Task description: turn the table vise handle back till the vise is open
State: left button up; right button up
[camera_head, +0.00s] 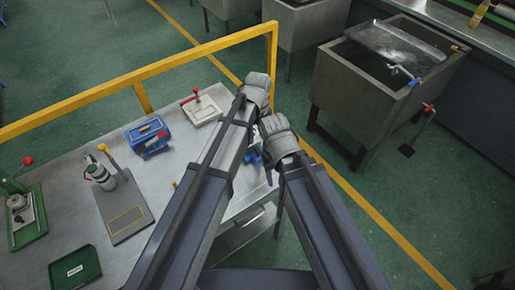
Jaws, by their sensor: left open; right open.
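My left gripper (257,88) is the higher one, above the far right corner of the bench. My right gripper (274,125) is just below and right of it, near the bench's right edge. Both are open, though their fingertips are mostly hidden by the wrists. Small blue parts (252,157) show between my two arms at the bench's right edge; they may belong to the table vise. My arms cover most of it. I cannot make out its handle or jaws, or any contact with the grippers.
The metal bench (187,172) holds a blue device (150,138), a white press with a red knob (202,108), a grey-based stand (126,213), a green press (25,215) and a green tray (75,276). A yellow rail (180,60) runs behind. A sink (350,98) stands right.

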aim_at(258, 149)
pick_arm(q)
notch_tip(258, 149, down, 7)
jog(key=b, duration=0.6)
jog(key=shift+f+b, duration=0.1)
jog(key=shift+b, duration=0.25)
grip_shut()
